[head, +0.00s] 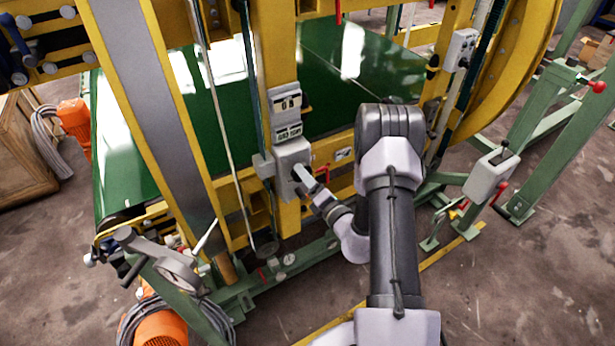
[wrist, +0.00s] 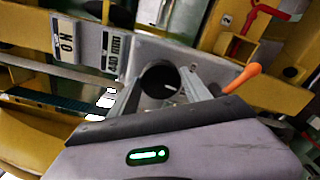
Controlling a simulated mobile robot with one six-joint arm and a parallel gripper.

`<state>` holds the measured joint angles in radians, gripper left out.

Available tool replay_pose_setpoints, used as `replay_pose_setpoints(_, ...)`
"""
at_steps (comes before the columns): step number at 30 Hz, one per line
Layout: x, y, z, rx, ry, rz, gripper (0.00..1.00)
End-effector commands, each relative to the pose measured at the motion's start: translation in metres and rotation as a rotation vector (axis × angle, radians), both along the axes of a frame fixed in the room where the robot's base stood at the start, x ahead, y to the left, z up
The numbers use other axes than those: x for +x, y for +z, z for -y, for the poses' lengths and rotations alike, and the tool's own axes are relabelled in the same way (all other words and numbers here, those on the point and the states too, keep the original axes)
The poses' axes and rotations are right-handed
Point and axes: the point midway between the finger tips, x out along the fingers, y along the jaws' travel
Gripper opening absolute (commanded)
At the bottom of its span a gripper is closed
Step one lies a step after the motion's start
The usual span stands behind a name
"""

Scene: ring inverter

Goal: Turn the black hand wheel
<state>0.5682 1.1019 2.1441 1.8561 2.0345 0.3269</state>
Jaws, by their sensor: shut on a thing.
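The black hand wheel (wrist: 160,76) shows in the wrist view as a dark round knob on the front of a grey gear housing (wrist: 190,62). The fingers of my gripper (wrist: 158,88) stand on either side of the wheel and are shut on it. In the head view my gripper (head: 300,173) reaches from the right to the grey housing (head: 291,155), below a numbered counter (head: 288,103) on the yellow upright. There the gripper hides most or all of the wheel.
An orange lever (wrist: 243,78) stands close to the right finger in the wrist view. Yellow uprights (head: 160,110) and a thin rod (head: 222,130) are left of the gripper. A green conveyor belt (head: 335,60) lies behind. Floor (head: 500,285) is open at lower right.

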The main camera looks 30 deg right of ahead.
Motion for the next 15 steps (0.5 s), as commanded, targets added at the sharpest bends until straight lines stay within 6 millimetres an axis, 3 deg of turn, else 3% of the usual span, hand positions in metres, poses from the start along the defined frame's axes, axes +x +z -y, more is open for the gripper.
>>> replay_pose_setpoints(7, 0.0009, 0.0015, 0.0003, -0.001, 0.0, 0.004, 0.15)
replay_pose_setpoints(8, 0.0009, 0.0015, 0.0003, -0.002, 0.0, 0.004, 0.58)
replay_pose_setpoints(9, 0.0009, 0.0015, 0.0003, -0.002, 0.0, 0.004, 0.66)
replay_pose_setpoints(11, 0.0007, 0.0013, 0.0002, -0.002, 0.001, 0.003, 0.77)
replay_pose_setpoints(15, 0.0005, 0.0009, 0.0001, -0.001, 0.0, 0.002, 0.78)
